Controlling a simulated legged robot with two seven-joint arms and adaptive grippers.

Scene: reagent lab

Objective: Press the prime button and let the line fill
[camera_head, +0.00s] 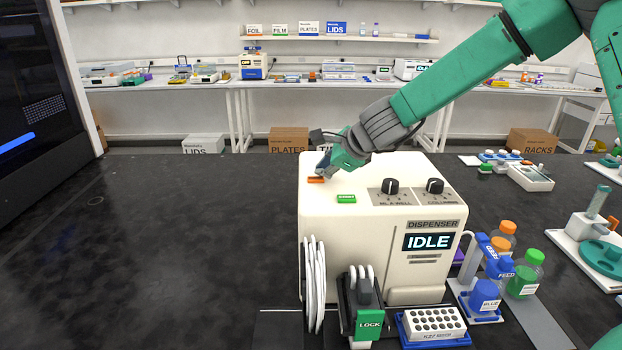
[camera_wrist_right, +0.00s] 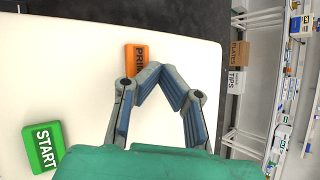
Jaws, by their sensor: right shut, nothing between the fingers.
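The dispenser (camera_head: 345,235) is a cream box on the dark bench, and its display (camera_head: 428,242) reads IDLE. The orange prime button (camera_head: 316,180) is on its top at the back left. It also shows in the right wrist view (camera_wrist_right: 136,58), partly covered by a finger. The green START button (camera_head: 346,199) is nearer the front; it shows in the right wrist view (camera_wrist_right: 43,147). My right gripper (camera_head: 322,172) is shut and empty, its fingertips right beside the prime button. I cannot tell whether they touch it. My left gripper is not in view.
Two black knobs (camera_head: 391,187) stand on the dispenser's top. A green LOCK lever (camera_head: 369,325), a white tip rack (camera_head: 434,323) and capped bottles (camera_head: 525,275) stand at its front and right. The bench to the left is clear, up to a dark screen (camera_head: 35,90).

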